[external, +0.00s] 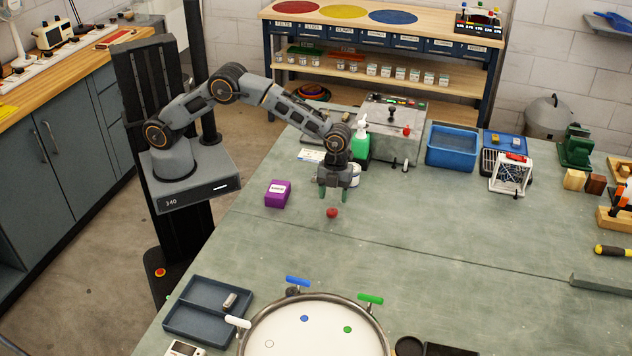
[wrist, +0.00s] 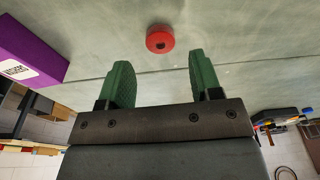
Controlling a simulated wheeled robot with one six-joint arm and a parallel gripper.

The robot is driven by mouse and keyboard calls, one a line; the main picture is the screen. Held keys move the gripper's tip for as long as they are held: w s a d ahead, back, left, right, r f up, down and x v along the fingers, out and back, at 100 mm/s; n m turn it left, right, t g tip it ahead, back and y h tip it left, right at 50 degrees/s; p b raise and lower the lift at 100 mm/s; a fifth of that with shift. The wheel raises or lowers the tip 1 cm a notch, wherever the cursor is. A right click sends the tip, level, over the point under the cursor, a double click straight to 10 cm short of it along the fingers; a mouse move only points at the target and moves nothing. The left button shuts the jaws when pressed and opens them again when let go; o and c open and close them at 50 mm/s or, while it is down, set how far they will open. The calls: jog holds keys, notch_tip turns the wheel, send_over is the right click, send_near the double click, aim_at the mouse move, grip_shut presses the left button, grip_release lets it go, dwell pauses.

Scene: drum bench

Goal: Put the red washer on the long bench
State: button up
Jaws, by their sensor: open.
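The red washer (external: 332,212) lies on the large grey-green work surface (external: 400,240). In the wrist view the red washer (wrist: 154,41) shows its dark centre hole, just beyond the fingertips and roughly midway between them. My gripper (external: 332,196) points down just above and behind the washer. Its two green fingers are apart with nothing between them, as the wrist view also shows for my gripper (wrist: 162,75). Which surface is the long bench is not marked; a wooden-topped bench (external: 445,25) with red, yellow and blue discs stands at the back.
A purple box (external: 278,193) stands left of my gripper. A green bottle (external: 361,140), a metal case (external: 392,115) and a blue bin (external: 452,147) stand behind it. A drum (external: 312,330) with coloured handles is at the front. The surface right of the washer is clear.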

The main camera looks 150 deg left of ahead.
notch_tip(320, 180, up, 9)
jog(key=shift+s+a, duration=0.45)
jog(key=w+d+r+n, duration=0.15)
jog(key=d+r, duration=0.45)
jog(key=d, duration=0.7)
jog(key=s+d+r+n, duration=0.1)
jog(key=s+d, duration=0.2)
jog(key=d, duration=0.3)
jog(key=s+d+r+n+t+y, duration=0.1)
jog(key=s+d+n, duration=0.1)
jog(key=d, duration=0.5)
jog(key=s+d+r+n, duration=0.1)
jog(key=s+d, duration=0.3)
jog(key=d, duration=0.3)
jog(key=shift+s, duration=0.15)
jog(key=shift+o, duration=0.8)
jog(key=s+d+f+n+t, duration=0.1)
jog(key=s+d+f+n, duration=0.2)
jog(key=s+d, duration=0.3)
jog(key=s+f, duration=0.1)
jog(key=s, duration=0.1)
jog(key=shift+s+d, duration=0.3)
jog(key=shift+s, duration=0.05)
jog(key=shift+r, duration=0.1)
